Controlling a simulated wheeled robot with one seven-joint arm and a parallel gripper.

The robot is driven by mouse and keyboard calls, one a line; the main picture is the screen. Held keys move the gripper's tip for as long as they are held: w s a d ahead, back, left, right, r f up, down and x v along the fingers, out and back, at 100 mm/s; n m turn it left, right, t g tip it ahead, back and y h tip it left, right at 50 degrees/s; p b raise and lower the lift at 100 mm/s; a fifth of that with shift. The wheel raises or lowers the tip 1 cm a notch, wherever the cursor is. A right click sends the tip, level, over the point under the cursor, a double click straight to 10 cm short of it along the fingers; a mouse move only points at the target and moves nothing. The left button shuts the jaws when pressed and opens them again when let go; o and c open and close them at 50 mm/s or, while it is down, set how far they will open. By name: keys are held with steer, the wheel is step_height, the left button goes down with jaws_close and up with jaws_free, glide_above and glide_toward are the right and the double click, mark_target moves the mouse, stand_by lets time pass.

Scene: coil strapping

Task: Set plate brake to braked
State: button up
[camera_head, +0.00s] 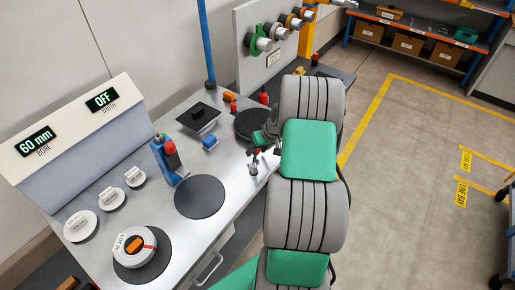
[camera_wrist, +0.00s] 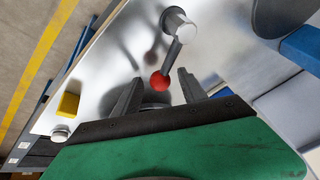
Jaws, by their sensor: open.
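The likely plate brake is a lever with a silver hub (camera_wrist: 178,24) and a red ball knob (camera_wrist: 159,82), on the steel bench in the wrist view. Its short arm runs from the hub down to the knob. My gripper (camera_wrist: 160,88) is open, with one dark finger on each side of the knob; contact cannot be told. In the head view my gripper (camera_head: 263,140) is low over the bench's right edge, by a dark round plate (camera_head: 250,125). My arm hides part of this area. No brake label is readable.
A second dark disc (camera_head: 200,197) lies nearer on the bench. A blue stand with a red top (camera_head: 170,160) and a blue block (camera_head: 210,143) are to the left. A yellow block (camera_wrist: 68,103) shows near the bench edge. Open floor lies to the right.

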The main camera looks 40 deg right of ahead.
steer(key=shift+c, duration=0.4)
jaws_close()
stand_by(1.0)
